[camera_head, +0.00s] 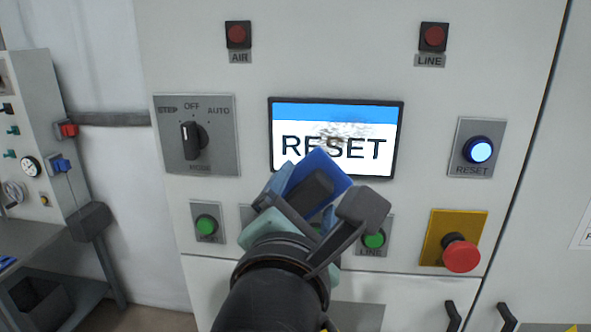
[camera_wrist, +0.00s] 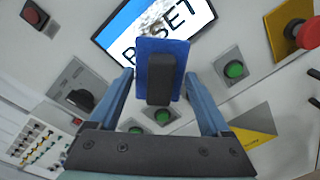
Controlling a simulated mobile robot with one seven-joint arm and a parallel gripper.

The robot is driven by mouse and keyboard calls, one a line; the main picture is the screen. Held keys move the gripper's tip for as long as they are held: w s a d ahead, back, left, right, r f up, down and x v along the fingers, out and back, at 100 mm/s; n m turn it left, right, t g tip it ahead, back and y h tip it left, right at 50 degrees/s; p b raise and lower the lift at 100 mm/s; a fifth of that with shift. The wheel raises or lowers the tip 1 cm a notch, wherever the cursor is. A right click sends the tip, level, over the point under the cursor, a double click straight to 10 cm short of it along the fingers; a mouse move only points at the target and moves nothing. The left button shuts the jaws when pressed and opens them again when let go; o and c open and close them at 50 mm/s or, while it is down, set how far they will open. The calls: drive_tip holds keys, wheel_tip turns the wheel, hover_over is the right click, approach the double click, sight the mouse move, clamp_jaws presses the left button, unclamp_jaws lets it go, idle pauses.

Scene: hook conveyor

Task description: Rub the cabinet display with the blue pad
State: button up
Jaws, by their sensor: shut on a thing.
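The cabinet display (camera_head: 290,125) has a blue top band and the word RESET on white, with a grey-brown smudge over its upper middle. My gripper (camera_head: 335,205) is in front of the display's lower edge, shut on the dark handle of the blue pad (camera_head: 318,174). In the wrist view the blue pad (camera_wrist: 177,55) sits between my gripper's fingers (camera_wrist: 166,88) and overlaps the lower part of the display (camera_wrist: 115,40). The smudge shows just beyond the pad's upper edge. I cannot tell whether the pad touches the screen.
Around the display are a mode switch (camera_head: 191,140), a lit blue reset button (camera_head: 479,150), a red emergency stop (camera_head: 461,254) and green buttons (camera_head: 207,224). Red AIR (camera_head: 238,34) and LINE (camera_head: 433,37) lamps sit above. A tool bench (camera_head: 60,245) stands at left.

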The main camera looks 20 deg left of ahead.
sight(295, 174)
drive_tip(key=shift+t+y, duration=0.4)
drive_tip(key=r, duration=0.1)
drive_tip(key=s+r, duration=0.2)
drive_tip(key=shift+a+r, duration=0.35)
drive_tip(key=shift+x, duration=2.95)
drive_tip(key=shift+x, duration=0.95)
drive_tip(key=shift+d, duration=0.15)
drive_tip(key=shift+w+d, duration=0.2)
drive_tip(key=shift+d, duration=0.65)
drive_tip(key=shift+w+d, duration=0.2)
drive_tip(key=shift+d, duration=0.65)
drive_tip(key=shift+w+d+f+b, duration=0.1)
drive_tip(key=shift+w+d, duration=0.3)
drive_tip(key=shift+d, duration=0.8)
drive_tip(key=shift+w+d+r+b, duration=0.15)
drive_tip(key=shift+w+d, duration=0.2)
drive_tip(key=shift+d, duration=0.8)
drive_tip(key=shift+w+d+f+b, duration=0.15)
drive_tip(key=shift+w+d, duration=0.25)
drive_tip(key=shift+d, duration=0.8)
drive_tip(key=shift+a, duration=0.1)
drive_tip(key=shift+s+a, duration=0.55)
drive_tip(key=shift+a, duration=1.2)
drive_tip(key=shift+s+a, duration=0.5)
drive_tip(key=shift+a, duration=1.3)
drive_tip(key=shift+s+a, duration=0.55)
drive_tip(key=shift+a, duration=1.2)
